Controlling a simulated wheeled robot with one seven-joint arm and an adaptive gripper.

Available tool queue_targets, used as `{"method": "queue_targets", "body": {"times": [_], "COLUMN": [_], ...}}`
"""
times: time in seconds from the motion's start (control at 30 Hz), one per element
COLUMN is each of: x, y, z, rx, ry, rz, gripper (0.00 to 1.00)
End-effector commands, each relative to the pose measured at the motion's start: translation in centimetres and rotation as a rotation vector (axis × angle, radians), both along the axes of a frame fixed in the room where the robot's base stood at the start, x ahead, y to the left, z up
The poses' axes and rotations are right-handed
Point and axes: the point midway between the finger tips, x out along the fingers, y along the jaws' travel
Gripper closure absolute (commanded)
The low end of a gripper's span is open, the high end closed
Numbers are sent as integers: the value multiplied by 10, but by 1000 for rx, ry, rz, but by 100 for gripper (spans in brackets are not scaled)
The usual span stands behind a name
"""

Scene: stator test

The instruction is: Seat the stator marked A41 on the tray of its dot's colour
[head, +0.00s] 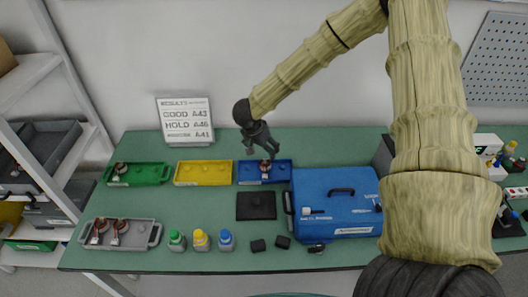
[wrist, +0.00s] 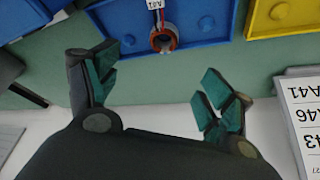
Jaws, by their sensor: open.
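A stator (head: 265,174) with a copper-red ring sits on the blue tray (head: 282,172). In the wrist view the stator (wrist: 163,38) stands near the edge of the blue tray (wrist: 205,25). Its white tag is cut by the frame's top and seems to read A41; I see no dot on it. My gripper (head: 263,153) is just above the blue tray. In the wrist view my gripper (wrist: 158,78) is open and empty, with the stator beyond its fingertips. Another stator (head: 120,168) is on the green tray (head: 150,176). The yellow tray (head: 203,173) holds no stator.
A grey tray (head: 138,243) with two stators is at the front left. Bottles with green, yellow and blue caps (head: 200,240) stand near the front edge. A blue machine (head: 335,205) is right of the blue tray. A results sign (head: 185,120) stands behind. A black pad (head: 256,206) lies in front.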

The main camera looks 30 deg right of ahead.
Motion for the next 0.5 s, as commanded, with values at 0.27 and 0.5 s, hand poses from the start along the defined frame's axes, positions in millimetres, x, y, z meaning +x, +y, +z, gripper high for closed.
{"method": "queue_targets", "body": {"times": [0.27, 0.5], "x": [-7, -11], "y": [15, 23], "z": [41, 64], "rx": [-1, 0], "ry": [-2, -1], "rz": [2, 0], "gripper": [19, 19]}}
